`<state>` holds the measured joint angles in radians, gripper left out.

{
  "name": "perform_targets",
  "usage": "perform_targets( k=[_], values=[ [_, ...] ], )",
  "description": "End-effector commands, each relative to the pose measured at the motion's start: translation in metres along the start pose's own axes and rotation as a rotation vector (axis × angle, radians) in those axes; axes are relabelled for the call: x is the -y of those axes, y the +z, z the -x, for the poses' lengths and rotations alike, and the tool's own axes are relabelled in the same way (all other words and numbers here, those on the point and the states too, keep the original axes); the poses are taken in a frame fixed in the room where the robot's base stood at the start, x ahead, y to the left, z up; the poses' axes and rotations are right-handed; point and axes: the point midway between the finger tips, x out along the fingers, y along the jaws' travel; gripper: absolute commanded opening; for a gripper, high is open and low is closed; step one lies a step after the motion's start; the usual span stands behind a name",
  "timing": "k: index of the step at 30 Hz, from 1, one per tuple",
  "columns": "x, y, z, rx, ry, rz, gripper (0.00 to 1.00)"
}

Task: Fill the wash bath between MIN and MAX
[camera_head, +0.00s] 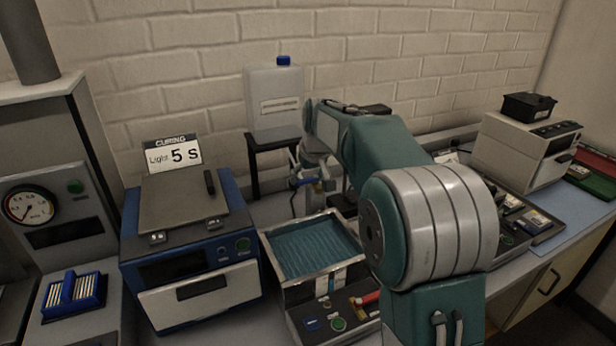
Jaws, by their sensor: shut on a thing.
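The wash bath (315,247) is an open metal-rimmed basin at the centre of the bench, with teal liquid showing inside. MIN and MAX marks are not readable from here, so I cannot tell the level. A white container (274,103) with a blue cap stands on a dark stand behind the bath. My gripper (308,183) is behind the bath's back edge, to the right of the stand, shut on what looks like a small tap with blue parts. My arm hides part of this area and the bath's right side.
A blue curing unit (187,245) with a "Light 5 S" sign (173,155) stands left of the bath. A blue rack (74,297) sits at far left, below a pressure gauge (29,205). A beige machine (525,152) stands at the back right.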

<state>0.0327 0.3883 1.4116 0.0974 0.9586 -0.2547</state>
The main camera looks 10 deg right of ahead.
Motion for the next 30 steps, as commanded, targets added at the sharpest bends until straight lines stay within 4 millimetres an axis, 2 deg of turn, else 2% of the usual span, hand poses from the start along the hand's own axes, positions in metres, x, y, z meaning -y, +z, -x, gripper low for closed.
perform_targets(
  k=[4, 5, 16, 19, 23, 30],
  values=[
    [0.000, 0.000, 0.000, 0.001, -0.002, -0.003, 0.42],
    [0.000, 0.000, 0.000, 0.001, -0.002, -0.003, 1.00],
    [0.000, 0.000, 0.001, 0.000, -0.002, -0.001, 1.00],
    [0.000, 0.000, 0.006, -0.002, -0.001, -0.001, 1.00],
    [0.000, -0.001, 0.027, -0.004, 0.000, -0.001, 1.00],
    [0.000, -0.001, 0.077, -0.004, 0.000, -0.001, 1.00]
  ],
)
